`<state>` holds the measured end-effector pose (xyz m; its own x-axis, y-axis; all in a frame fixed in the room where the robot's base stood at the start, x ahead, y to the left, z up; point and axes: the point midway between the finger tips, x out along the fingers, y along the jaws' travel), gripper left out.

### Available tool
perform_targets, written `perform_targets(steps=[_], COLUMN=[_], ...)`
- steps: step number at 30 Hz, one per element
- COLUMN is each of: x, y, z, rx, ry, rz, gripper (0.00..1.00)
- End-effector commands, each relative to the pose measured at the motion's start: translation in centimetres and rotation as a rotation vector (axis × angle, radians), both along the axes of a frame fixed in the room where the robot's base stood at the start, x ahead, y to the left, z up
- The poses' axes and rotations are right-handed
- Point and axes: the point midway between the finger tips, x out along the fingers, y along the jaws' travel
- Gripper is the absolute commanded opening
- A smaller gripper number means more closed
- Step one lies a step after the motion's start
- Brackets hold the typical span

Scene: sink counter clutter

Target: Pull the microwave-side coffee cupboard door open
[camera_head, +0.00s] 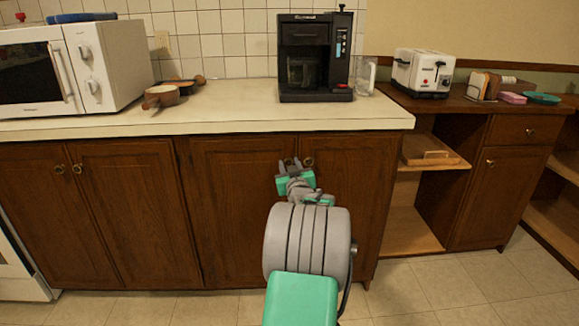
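The coffee cupboard is the pair of brown wooden doors under the coffee machine. Its microwave-side door (235,212) is the left one of the pair and looks shut, flush with the front. My gripper (290,163) is at the upper right corner of this door, near the seam between the two doors. Its two grey fingertips point at the door, with a small gap showing between them. The left door's own knob is not visible; my gripper covers that spot. The right door (350,200) is also shut, and its round brass knob (308,161) shows just right of my fingertips.
The black coffee machine (315,60) stands above the cupboard. A toaster (422,72) is on the wooden unit at right. The tiled floor (205,308) before the doors looks clear.

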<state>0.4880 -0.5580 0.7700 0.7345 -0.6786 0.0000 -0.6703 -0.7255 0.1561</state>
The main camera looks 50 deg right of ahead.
Motion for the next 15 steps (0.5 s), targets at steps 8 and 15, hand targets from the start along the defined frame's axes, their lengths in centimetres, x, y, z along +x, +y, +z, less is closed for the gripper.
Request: perform_targets(steps=[8,15], x=[0.00,-0.01], y=[0.01,0.02], z=[0.00,-0.01], rx=[0.000,0.000], ry=[0.000,0.000], rz=[0.000,0.000], gripper=[0.10,0.00])
